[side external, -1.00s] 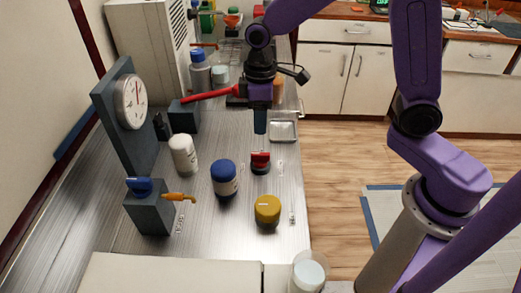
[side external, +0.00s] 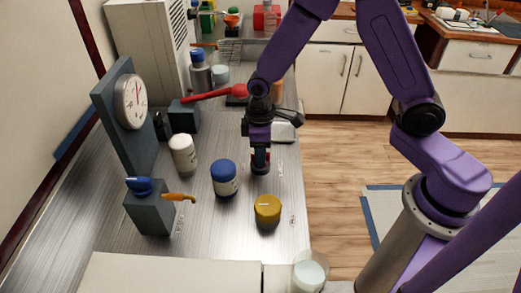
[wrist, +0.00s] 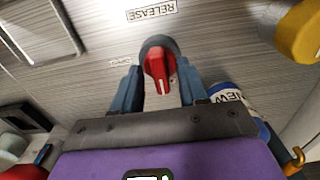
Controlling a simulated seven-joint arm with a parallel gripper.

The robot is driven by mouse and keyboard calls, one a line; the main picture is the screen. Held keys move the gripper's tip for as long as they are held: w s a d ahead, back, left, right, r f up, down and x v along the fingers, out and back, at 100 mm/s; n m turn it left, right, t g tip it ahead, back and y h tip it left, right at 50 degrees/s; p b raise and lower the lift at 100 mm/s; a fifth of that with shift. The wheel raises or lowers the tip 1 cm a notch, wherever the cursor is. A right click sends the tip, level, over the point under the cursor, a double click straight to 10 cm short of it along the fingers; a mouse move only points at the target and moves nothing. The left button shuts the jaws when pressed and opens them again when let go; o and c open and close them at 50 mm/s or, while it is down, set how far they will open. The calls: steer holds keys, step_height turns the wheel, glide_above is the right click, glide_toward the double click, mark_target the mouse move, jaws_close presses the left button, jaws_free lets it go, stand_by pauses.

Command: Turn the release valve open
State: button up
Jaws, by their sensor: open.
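The release valve is a red knob with a white pointer line on a dark round base. It is in the middle of the wrist view (wrist: 159,70), just below an upside-down "RELEASE" label (wrist: 151,9). A smaller label, seemingly "OPEN" (wrist: 120,60), is left of the knob. In the side view the valve (side external: 260,168) is mostly hidden under my gripper (side external: 260,154). In the wrist view my open gripper (wrist: 158,83) has one blue finger on each side of the red knob, with gaps visible. The knob is not clamped.
A white bottle (side external: 183,154), a gauge panel (side external: 130,102) and a block with an orange lever (side external: 150,210) are farther left. A long red handle (side external: 212,94) sticks out behind.

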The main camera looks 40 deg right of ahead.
steer(key=shift+c, duration=0.3)
jaws_close()
steer(key=shift+m, duration=0.4)
steer(key=m, duration=0.3)
steer(key=shift+m, duration=0.4)
steer(key=m, duration=1.3)
steer(key=shift+m, duration=0.3)
